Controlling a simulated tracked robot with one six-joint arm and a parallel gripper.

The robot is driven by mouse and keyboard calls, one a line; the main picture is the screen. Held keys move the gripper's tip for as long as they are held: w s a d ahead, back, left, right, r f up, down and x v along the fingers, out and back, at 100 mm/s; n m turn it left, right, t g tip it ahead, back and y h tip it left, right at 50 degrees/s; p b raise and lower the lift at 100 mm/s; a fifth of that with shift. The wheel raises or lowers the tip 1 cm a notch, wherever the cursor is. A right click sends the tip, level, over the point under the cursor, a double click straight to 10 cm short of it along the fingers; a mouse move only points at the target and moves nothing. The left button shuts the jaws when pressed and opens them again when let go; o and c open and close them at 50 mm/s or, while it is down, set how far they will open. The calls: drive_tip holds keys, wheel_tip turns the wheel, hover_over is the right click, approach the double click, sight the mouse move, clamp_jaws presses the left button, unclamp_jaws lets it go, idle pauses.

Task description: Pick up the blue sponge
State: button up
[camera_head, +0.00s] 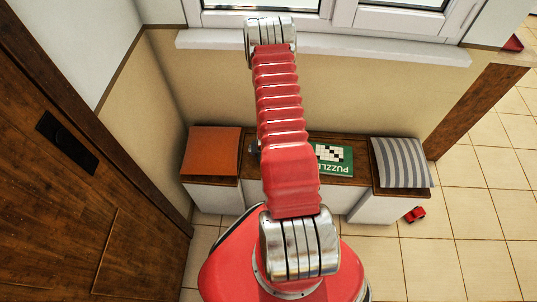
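I see no blue sponge in the head view. My red arm with metal joints runs up the middle of the picture and hides part of the bench behind it. My gripper is not clearly visible. A small grey-blue shape (254,150) shows at the arm's left edge, above the bench; it is mostly hidden and I cannot tell what it is.
A low wooden-topped bench (353,142) stands under the window. It holds an orange cushion (212,152), a green puzzle book (337,166) and a striped cushion (402,162). A red toy car (415,214) lies on the tiled floor. A wooden door (60,190) stands left.

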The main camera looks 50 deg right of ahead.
drive_tip(key=shift+w+d+f, duration=0.1)
drive_tip(key=shift+f, duration=0.25)
idle(0.3)
drive_tip(key=c, duration=1.1)
wheel_tip(320, 180, up, 10)
idle(0.5)
idle(0.4)
drive_tip(key=o, duration=0.5)
drive_tip(key=c, duration=0.5)
